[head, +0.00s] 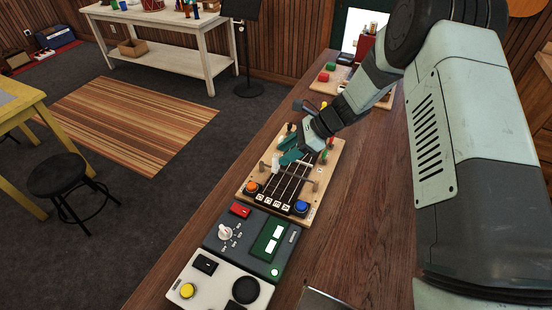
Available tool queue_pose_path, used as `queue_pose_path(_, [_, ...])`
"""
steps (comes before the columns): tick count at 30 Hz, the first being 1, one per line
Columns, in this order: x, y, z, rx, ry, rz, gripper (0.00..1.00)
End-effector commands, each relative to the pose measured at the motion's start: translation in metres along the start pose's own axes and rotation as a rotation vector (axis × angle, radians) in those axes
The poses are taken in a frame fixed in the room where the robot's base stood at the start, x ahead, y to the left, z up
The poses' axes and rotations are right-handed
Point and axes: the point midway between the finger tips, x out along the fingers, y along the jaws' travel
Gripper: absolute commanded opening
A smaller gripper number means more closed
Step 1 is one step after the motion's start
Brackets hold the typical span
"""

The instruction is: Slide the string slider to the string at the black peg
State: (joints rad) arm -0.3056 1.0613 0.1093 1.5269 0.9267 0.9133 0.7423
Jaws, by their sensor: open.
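The wooden string board (247,184) lies on the brown counter, with a dark panel of pale strings (284,187) along it. A crossbar on small posts (313,183) spans the strings; I cannot tell whether this is the string slider. Several coloured pegs stand at the board's far end, including a red peg (330,142); a dark peg (290,128) shows at the far left. My gripper (281,163) is open, low over the board's left-middle part near the crossbar. Its wrist hides part of the far end. I cannot tell whether the fingers touch anything.
An orange button (252,187) and a blue button (301,207) sit at the board's near end. A dark control box (232,255) with a white knob and a pale box (209,288) stand nearer on the counter (345,230). Coloured blocks lie beyond the board.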

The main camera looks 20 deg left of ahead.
Motion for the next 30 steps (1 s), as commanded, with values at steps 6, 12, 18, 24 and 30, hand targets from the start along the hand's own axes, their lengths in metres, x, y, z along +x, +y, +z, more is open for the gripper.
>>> queue_pose_path(6, [0.035,0.0,0.0,-0.001,0.0,0.0,0.45])
queue_pose_path(12, [0.047,0.0,0.0,-0.002,0.001,0.0,0.45])
queue_pose_path(18, [0.047,0.0,0.0,-0.002,0.001,-0.001,0.45])
queue_pose_path(24, [0.047,0.0,0.0,-0.002,0.001,-0.001,0.23])
queue_pose_path(30, [0.047,0.0,0.0,-0.002,0.001,-0.002,0.0])
